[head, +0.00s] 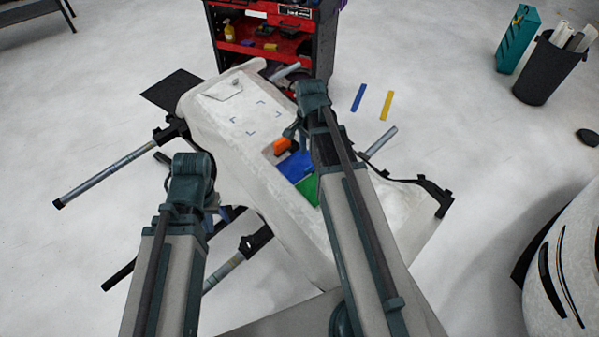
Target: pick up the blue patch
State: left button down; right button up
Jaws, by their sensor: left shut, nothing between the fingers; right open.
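The blue patch (294,166) lies flat on the white covered work surface (237,125), left of my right forearm. An orange piece (281,146) is just above it in the picture, and a green patch (308,190) is just below; my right arm hides part of the green one. My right gripper (291,133) is open, close to the orange piece and above the blue patch in the picture; its fingers are small and partly hidden. My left gripper (228,213) is shut and empty, low beside the left edge of the surface, largely hidden by its own arm.
A marked-out area (262,117) and a small pale item (224,88) are on the surface. A red tool cabinet (268,35) stands behind. A blue strip (358,97) and a yellow strip (386,105) lie to the right. A dark bin (545,72) stands far right.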

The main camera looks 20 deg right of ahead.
aim_at(308, 166)
pick_arm(q)
jog(key=shift+f, duration=0.55)
pick_arm(e)
jog(key=shift+f, duration=0.55)
pick_arm(q)
jog(key=shift+f, duration=0.1)
pick_arm(e)
jog(key=shift+f, duration=0.1)
jog(key=f+b, duration=0.5)
jog(key=shift+s+f+b, duration=0.1)
jog(key=shift+s+b, duration=0.1)
jog(key=shift+b, duration=0.15)
pick_arm(q)
notch_tip(308, 166, down, 5)
pick_arm(e)
grip_shut()
